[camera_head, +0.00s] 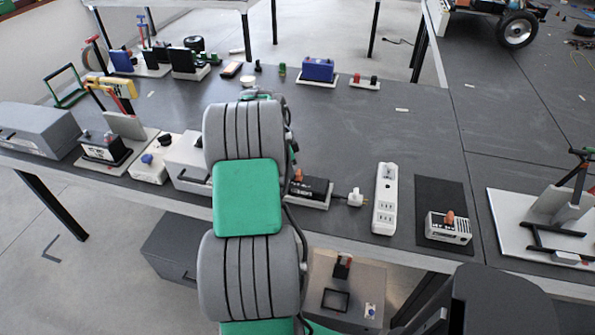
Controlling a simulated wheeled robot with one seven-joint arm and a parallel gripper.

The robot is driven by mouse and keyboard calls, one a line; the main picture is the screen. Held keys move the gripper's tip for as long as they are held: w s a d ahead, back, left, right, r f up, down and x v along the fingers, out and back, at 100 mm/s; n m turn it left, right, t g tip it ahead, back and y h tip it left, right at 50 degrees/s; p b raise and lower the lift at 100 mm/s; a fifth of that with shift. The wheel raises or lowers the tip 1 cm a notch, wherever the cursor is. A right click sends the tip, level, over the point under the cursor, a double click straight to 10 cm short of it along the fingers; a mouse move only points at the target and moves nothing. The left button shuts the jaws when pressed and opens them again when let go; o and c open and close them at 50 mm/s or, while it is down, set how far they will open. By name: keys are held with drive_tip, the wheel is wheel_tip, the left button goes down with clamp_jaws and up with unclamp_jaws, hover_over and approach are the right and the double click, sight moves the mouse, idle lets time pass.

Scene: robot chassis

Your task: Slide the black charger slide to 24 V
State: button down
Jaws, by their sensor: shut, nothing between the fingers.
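A black box that looks like the charger (314,188) sits on a pale base on the table, just right of my arm. An orange-red piece shows at its top left, and my arm covers its left end. Its slide and any voltage marking are too small to make out. A white plug (355,197) is beside it on the right. My grey and green arm reaches up the middle of the picture, over the table. My gripper is hidden behind the arm, so I cannot see its fingers or whether they touch the charger.
A white power strip (385,198) and a white device (449,228) on a black mat (442,192) stand to the right. A grey case (38,130) and a black battery-like box (103,148) stand at left. Bare table (420,130) lies behind the power strip.

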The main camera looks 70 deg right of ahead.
drive_tip(key=shift+w+a+f, duration=0.1)
drive_tip(key=shift+a+f, duration=0.15)
drive_tip(key=shift+f, duration=0.3)
drive_tip(key=shift+w+a, duration=0.1)
drive_tip(key=shift+w, duration=0.2)
drive_tip(key=s+d+p+v, duration=0.1)
drive_tip(key=p+v, duration=0.2)
drive_tip(key=v, duration=0.4)
drive_tip(key=shift+d+r, duration=0.25)
drive_tip(key=shift+r, duration=0.2)
